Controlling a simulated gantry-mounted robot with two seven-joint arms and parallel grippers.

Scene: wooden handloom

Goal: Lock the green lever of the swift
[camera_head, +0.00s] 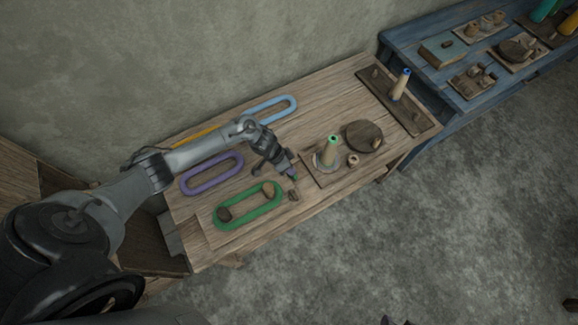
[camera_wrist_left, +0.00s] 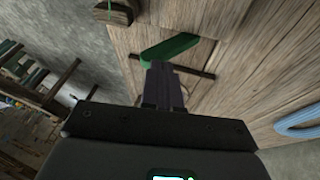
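The green lever (camera_wrist_left: 172,47) shows in the left wrist view as a flat bar lying at a slant over a dark slot or strip in the wooden top. In the head view only a bit of green (camera_head: 294,178) shows at my fingertips. My left gripper (camera_head: 288,172) points down there; in the wrist view its fingers (camera_wrist_left: 160,70) are together, close to the lever's near end. I cannot tell whether they touch it. A green loop (camera_head: 222,226) lies around two brown pegs, left of the gripper. Small dark tips at the head view's bottom edge may be my right gripper.
Purple (camera_head: 184,187) and light blue (camera_head: 262,107) loops lie on the wooden table (camera_head: 240,240). To the right stand a green-topped cone (camera_head: 328,152), a round dark wooden piece (camera_head: 363,136) and a blue-topped cone (camera_head: 400,86). A blue bench (camera_head: 420,110) stands behind.

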